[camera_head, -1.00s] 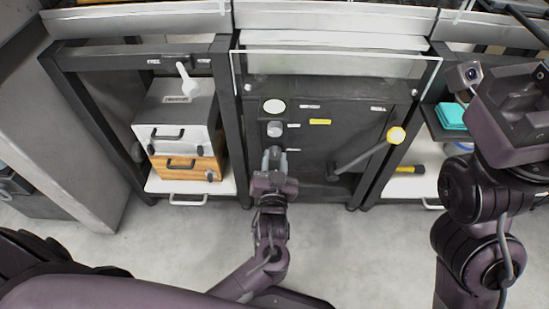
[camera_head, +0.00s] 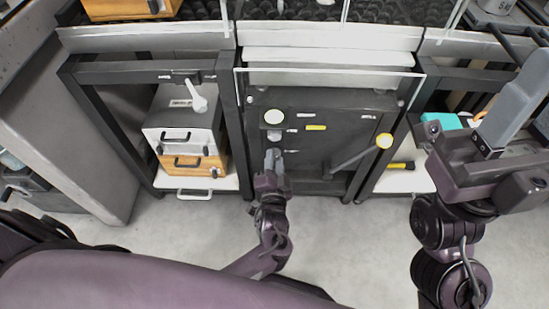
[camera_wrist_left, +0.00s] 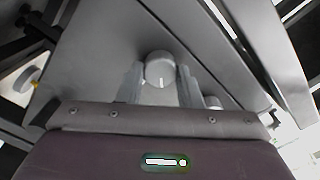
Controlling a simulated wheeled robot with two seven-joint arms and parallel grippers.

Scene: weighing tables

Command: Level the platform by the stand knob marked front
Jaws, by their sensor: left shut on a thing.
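My left gripper (camera_head: 273,158) is at the dark front panel of the middle stand (camera_head: 335,150). It is shut on a round grey knob (camera_wrist_left: 158,72), which shows between its two fingers in the left wrist view with a white mark line on its face. In the head view the fingers hide most of that knob. A second grey knob (camera_head: 274,135) sits just above, apart from the fingers. The labels beside the knobs are too small to read. My right gripper (camera_head: 510,112) is at the right; its jaw opening cannot be made out.
A clear sheet (camera_head: 335,72) juts out above the panel. A drawer box (camera_head: 186,140) stands on the left shelf. The floor in front is clear.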

